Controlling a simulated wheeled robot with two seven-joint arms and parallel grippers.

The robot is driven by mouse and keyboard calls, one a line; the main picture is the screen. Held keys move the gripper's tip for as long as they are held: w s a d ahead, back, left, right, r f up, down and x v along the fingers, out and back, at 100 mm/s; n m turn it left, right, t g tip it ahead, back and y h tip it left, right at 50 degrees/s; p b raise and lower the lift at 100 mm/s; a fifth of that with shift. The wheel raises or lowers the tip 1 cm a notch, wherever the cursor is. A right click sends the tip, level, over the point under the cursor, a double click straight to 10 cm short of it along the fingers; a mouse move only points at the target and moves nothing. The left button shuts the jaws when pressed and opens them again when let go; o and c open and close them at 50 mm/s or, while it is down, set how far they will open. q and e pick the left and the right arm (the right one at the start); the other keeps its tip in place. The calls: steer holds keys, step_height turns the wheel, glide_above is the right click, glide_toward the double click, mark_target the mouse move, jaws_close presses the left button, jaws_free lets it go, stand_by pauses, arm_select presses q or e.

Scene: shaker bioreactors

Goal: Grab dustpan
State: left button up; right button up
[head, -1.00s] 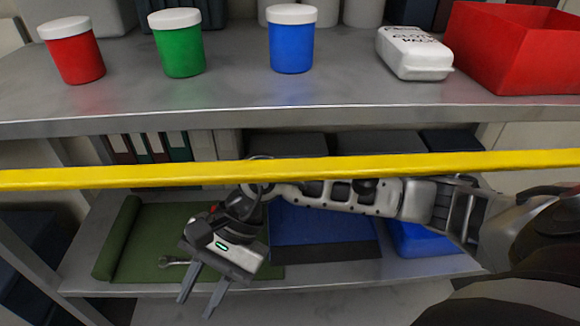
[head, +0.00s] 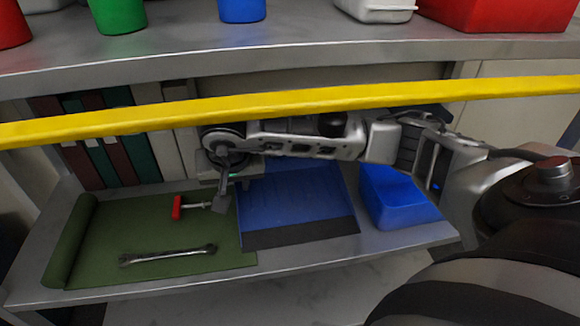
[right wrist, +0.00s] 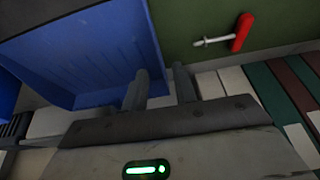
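A blue ridged dustpan with a dark front strip (head: 295,200) lies on the lower shelf, right of the green mat. It also shows in the right wrist view (right wrist: 95,50), at the upper left. My right gripper (head: 225,196) reaches in from the right, at the dustpan's left edge near the mat. In the right wrist view its two fingers (right wrist: 161,78) stand apart with nothing seen between them, the left finger close to the dustpan's edge. Whether it touches is unclear. My right forearm covers the dustpan's back part in the head view. My left gripper is not in view.
A green mat (head: 105,245) holds a wrench (head: 168,255) and a red-handled tool (head: 177,208). A blue bin (head: 400,197) stands to the right, binders (head: 125,145) behind. A yellow bar (head: 300,101) crosses in front; the upper shelf (head: 290,50) lies above.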

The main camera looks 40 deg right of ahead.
steer(key=b+x, duration=0.1)
steer(key=x, duration=0.4)
steer(key=shift+f, duration=0.1)
jaws_close()
